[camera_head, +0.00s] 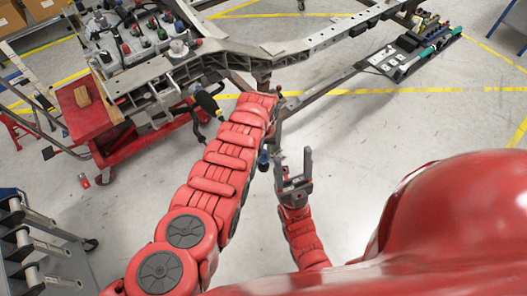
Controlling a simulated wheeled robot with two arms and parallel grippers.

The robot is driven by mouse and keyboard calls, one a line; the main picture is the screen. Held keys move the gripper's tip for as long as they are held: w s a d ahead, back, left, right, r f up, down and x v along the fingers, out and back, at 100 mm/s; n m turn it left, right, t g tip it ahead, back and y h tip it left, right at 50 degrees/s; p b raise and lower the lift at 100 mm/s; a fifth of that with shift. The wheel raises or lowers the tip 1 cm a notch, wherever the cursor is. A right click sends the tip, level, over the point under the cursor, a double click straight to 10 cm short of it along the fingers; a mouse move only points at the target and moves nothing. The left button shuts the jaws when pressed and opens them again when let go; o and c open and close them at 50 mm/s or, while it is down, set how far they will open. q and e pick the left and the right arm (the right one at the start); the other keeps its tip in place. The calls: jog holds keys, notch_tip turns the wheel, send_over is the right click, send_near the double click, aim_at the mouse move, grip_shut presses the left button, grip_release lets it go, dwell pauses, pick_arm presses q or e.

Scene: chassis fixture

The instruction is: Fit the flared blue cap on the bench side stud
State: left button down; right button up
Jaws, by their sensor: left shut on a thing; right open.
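My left arm reaches up across the middle, and its gripper (268,143) points down beyond the red wrist, partly hidden by the arm. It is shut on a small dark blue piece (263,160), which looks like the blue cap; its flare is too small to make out. My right gripper (295,174) is open and empty, pointing up just right of the blue piece and apart from it. The chassis fixture (160,85) stands at the upper left with several small red, green and blue parts on top. I cannot tell which part is the bench side stud.
A long grey chassis rail (325,38) runs to the upper right. A tray of small tools (410,50) rests on the frame there. A red stand (85,118) and a grey rack (35,240) are on the left. Yellow-lined floor is clear at right.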

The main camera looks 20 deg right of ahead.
aim_at(264, 160)
pick_arm(q)
jog(key=shift+f, duration=0.15)
jog(key=shift+f+b, duration=1.9)
jog(key=shift+b, duration=0.05)
jog(key=c, duration=0.6)
grip_release()
jog(key=shift+o, duration=0.2)
notch_tip(264, 160, up, 7)
jog(key=p, duration=0.7)
jog(key=shift+r, duration=0.1)
